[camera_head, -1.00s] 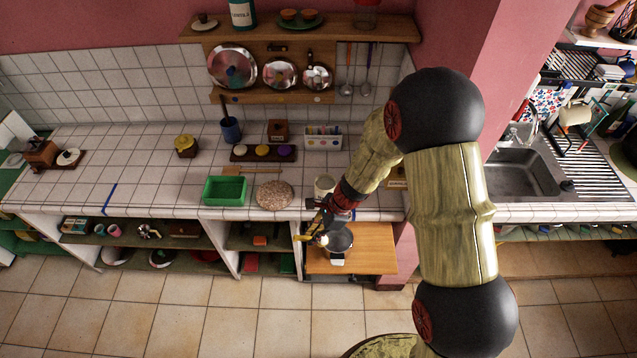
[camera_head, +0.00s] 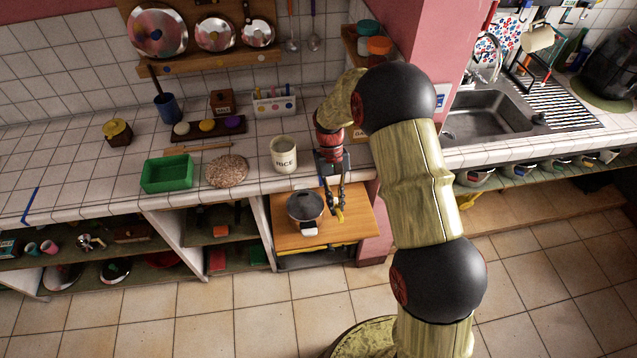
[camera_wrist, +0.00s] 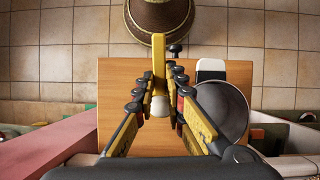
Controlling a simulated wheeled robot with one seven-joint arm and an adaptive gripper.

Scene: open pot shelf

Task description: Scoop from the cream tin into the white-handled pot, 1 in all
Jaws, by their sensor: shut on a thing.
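The cream tin (camera_head: 284,158), labelled RICE, stands upright at the counter's front edge. The dark grey pot (camera_head: 304,206) with a white handle (camera_head: 309,231) sits on a wooden board below the counter. In the wrist view the pot (camera_wrist: 222,108) is to the right, its white handle (camera_wrist: 211,66) pointing up the picture. My gripper (camera_head: 337,206) is right of the pot, over the board and apart from the pot. It is shut on a yellow-handled tool (camera_wrist: 159,60). A small whitish part (camera_wrist: 159,106) shows between the fingers; I cannot tell whether it is tool or contents.
The wooden board (camera_head: 345,230) juts out below the counter, with bare wood around the pot. A green bin (camera_head: 167,174) and a round speckled mat (camera_head: 227,171) lie left of the tin. A pink pillar (camera_head: 372,230) stands to the right of the board.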

